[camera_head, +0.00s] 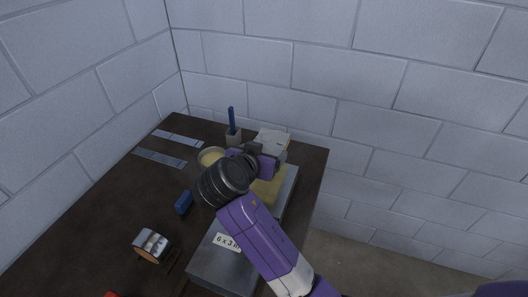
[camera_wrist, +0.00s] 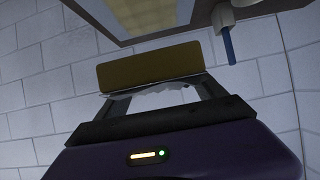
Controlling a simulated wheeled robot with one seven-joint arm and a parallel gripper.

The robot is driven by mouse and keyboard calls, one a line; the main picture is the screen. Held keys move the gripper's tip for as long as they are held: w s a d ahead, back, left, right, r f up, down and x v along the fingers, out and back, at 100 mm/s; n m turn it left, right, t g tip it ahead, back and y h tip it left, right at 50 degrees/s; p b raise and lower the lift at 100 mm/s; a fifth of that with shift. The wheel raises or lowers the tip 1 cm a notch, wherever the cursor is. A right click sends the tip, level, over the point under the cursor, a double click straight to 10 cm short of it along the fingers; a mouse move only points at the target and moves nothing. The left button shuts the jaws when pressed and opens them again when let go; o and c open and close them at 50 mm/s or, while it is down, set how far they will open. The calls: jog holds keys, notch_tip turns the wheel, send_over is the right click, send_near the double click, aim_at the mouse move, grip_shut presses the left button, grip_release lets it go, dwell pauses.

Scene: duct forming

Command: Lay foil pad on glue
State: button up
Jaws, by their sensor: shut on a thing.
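My gripper (camera_head: 262,158) is shut on the foil pad (camera_head: 272,138), which shows pale and silvery just beyond the fingers. In the wrist view my gripper (camera_wrist: 152,88) has a finger at either side, with a tan face of the foil pad (camera_wrist: 150,65) and a crinkled silver edge between them. Below and to the right, a yellow glue area (camera_head: 268,193) covers part of a grey metal sheet (camera_head: 290,186). The pad appears above the sheet's far end; contact cannot be told. My arm hides much of the sheet.
A glue pot (camera_head: 209,157) and a blue-handled brush (camera_head: 231,120) in a holder (camera_head: 233,138) stand left of the gripper. Walls close the corner behind.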

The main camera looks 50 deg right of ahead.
aim_at(264, 183)
jog(key=shift+f+b, duration=3.55)
jog(key=shift+f, duration=1.2)
jog(key=o, duration=1.3)
jog(key=shift+o, duration=0.2)
jog(key=shift+b+v, duration=0.35)
jog(key=shift+v, duration=3.65)
jog(key=shift+f, duration=0.1)
